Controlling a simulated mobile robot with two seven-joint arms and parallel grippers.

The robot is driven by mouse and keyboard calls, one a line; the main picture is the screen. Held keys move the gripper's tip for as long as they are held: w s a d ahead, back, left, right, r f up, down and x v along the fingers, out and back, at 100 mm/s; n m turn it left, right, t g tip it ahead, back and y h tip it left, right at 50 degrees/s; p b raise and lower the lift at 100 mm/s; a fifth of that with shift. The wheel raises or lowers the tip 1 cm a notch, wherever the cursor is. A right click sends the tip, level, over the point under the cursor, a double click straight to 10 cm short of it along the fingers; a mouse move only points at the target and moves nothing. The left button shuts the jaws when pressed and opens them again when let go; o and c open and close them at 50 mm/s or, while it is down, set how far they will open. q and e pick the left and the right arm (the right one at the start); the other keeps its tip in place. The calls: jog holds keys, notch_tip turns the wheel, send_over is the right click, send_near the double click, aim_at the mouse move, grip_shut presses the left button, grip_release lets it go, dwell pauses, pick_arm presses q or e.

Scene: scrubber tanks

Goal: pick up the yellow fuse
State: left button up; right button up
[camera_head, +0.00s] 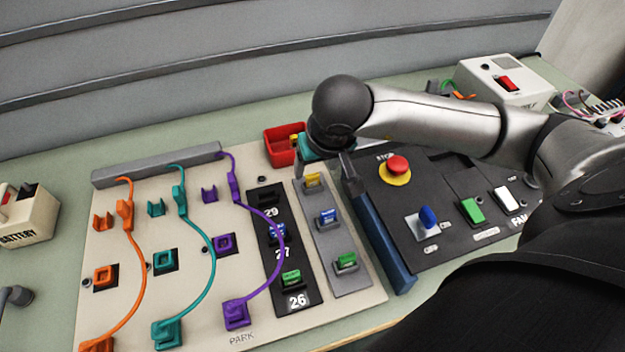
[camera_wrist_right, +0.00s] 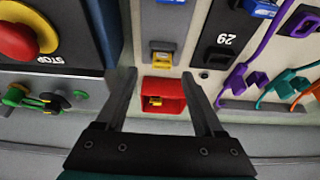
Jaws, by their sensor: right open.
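The yellow fuse (camera_head: 313,181) sits in the top holder of the grey strip (camera_head: 330,235), above a blue fuse (camera_head: 327,217) and a green fuse (camera_head: 346,262). In the right wrist view the yellow fuse (camera_wrist_right: 162,57) lies just beyond the fingertips, roughly centred between them. My right gripper (camera_head: 325,172) is open and empty, over the top end of the grey strip. Its two fingers also show apart in the right wrist view (camera_wrist_right: 160,78). My left gripper is not in view.
A red bin (camera_head: 279,148) with a yellow piece inside stands behind the board. The black strip (camera_head: 266,197) has an empty-looking slot 29, with blue and green fuses below. Orange, teal and purple cables lie left. A control panel (camera_head: 450,190) with a red stop button (camera_head: 398,164) is right.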

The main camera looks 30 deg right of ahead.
aim_at(312, 175)
jog(key=x, duration=0.3)
jog(key=shift+w+a+f, duration=0.1)
jog(key=shift+a+f, duration=0.05)
jog(key=shift+f, duration=0.15)
grip_shut()
dwell(0.3)
